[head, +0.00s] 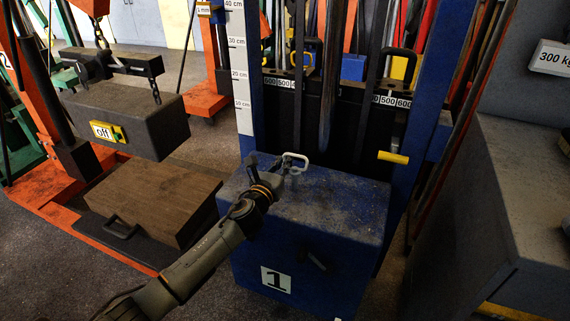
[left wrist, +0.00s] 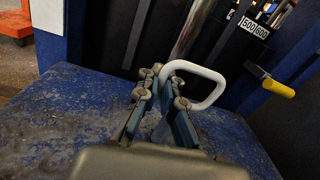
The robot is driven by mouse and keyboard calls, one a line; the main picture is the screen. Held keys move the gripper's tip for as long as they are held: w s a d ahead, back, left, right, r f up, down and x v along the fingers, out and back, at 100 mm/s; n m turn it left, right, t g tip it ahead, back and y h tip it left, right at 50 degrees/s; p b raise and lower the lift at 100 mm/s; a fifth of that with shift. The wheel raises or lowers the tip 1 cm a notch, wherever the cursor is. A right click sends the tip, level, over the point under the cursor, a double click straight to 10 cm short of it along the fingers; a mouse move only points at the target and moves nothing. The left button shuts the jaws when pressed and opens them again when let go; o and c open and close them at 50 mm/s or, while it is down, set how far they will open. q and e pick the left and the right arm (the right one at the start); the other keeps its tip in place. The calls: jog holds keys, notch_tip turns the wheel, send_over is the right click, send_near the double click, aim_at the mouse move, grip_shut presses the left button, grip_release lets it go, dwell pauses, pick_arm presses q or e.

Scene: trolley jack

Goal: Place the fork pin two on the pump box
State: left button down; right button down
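A pin with a white loop handle (head: 295,158), which I take to be fork pin two, is at the tip of my left gripper (head: 276,168). In the left wrist view its handle (left wrist: 219,88) projects beyond and to the right of the fingers (left wrist: 166,92), which appear closed around it; its shaft is mostly hidden. The blue box marked 1 (head: 345,215), seemingly the pump box, lies below the gripper. Its worn flat top also fills the lower left wrist view (left wrist: 70,120). Whether the pin touches the top is unclear. My right gripper is not in view.
A blue lift frame (head: 243,75) with a height scale stands behind the box, with a yellow-handled pin (head: 393,157) at its right side. A grey weight (head: 135,115) hangs at left above a brown box (head: 150,195). A grey block (head: 530,165) stands at right.

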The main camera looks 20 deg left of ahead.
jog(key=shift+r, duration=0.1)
pick_arm(q)
jog(key=c, duration=1.9)
grip_release()
jog(key=shift+f, duration=0.1)
jog(key=o, duration=0.4)
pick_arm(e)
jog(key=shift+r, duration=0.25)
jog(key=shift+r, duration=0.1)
